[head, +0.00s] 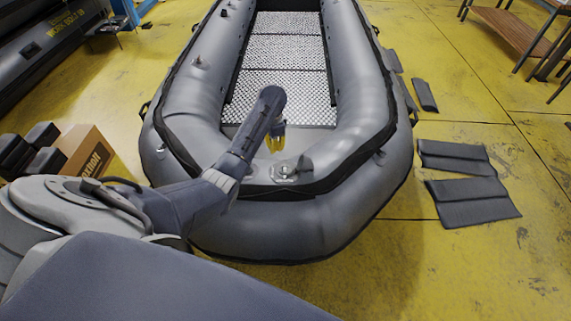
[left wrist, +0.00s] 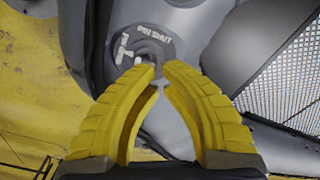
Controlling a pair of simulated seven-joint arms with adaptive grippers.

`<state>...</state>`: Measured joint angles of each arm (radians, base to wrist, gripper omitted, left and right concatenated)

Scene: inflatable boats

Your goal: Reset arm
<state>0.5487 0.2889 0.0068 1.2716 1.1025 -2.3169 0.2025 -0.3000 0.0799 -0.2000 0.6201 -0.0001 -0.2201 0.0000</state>
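My left arm reaches in from the left in the head view, over the near end of a grey inflatable boat (head: 305,222). My left gripper (head: 275,149) has yellow fingers and hangs above the bow, close to a round grey fitting (head: 286,172). In the left wrist view the fingertips of my left gripper (left wrist: 162,72) are close together with a narrow gap. A grey valve (left wrist: 145,48) with a curved handle and the words "PIN SHUT" lies in line with that gap. I cannot tell whether the fingers touch the handle. My right gripper is out of view.
The boat has a metal mesh floor (head: 280,60). Dark flat pads (head: 472,200) lie on the yellow floor at right. A cardboard box (head: 88,152) and black blocks (head: 32,150) stand at left. A wooden bench (head: 515,30) is at top right. Open floor lies at lower right.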

